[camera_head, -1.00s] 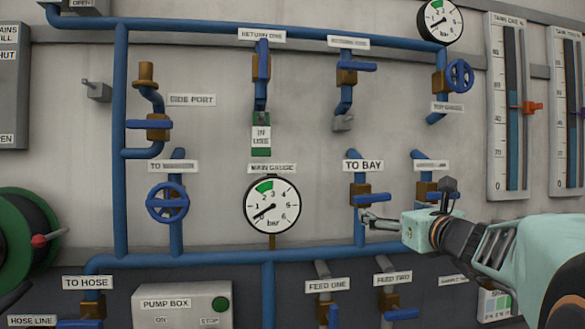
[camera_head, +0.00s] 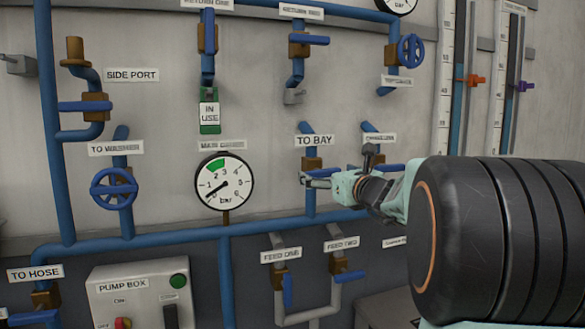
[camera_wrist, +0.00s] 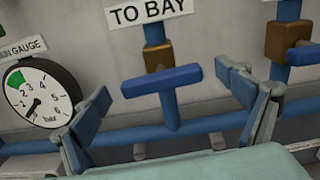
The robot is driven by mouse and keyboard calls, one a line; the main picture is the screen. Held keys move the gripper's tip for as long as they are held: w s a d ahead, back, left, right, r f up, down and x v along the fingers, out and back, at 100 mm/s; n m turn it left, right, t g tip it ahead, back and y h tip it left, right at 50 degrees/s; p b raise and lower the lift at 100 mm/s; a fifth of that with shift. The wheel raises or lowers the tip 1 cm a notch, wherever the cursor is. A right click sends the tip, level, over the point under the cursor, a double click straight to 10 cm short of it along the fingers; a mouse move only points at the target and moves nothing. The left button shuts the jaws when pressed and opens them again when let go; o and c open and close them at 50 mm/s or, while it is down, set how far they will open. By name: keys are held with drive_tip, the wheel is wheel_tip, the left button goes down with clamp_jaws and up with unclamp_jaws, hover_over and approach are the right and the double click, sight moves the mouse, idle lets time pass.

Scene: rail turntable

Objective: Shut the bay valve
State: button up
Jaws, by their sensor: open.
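The bay valve sits on a vertical blue pipe under the TO BAY label (camera_head: 314,141). It has a brass body (camera_head: 312,163), also in the wrist view (camera_wrist: 157,56), and a blue lever (camera_wrist: 161,80). The lever lies crosswise to the pipe in the wrist view. In the head view it is partly hidden by my gripper. My gripper (camera_head: 305,180) is open and empty in front of the valve. In the wrist view its two fingers (camera_wrist: 168,105) stand on either side of the lever, apart from it as far as I can tell.
A neighbouring valve with a blue lever (camera_head: 390,168) is close to the right, behind my wrist. The main gauge (camera_head: 224,182) is to the left. A horizontal blue pipe (camera_head: 270,226) runs below, above the FEED ONE (camera_head: 280,255) and FEED TWO valves.

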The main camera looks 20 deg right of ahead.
drive_tip(key=shift+w, duration=1.3)
drive_tip(key=shift+a, duration=0.1)
drive_tip(key=c, duration=1.2)
drive_tip(key=shift+o, duration=0.2)
drive_tip(key=shift+m, duration=0.5)
drive_tip(key=o, duration=1.2)
drive_tip(key=shift+c, duration=0.2)
drive_tip(key=s, duration=1.2)
drive_tip(key=shift+d, duration=0.25)
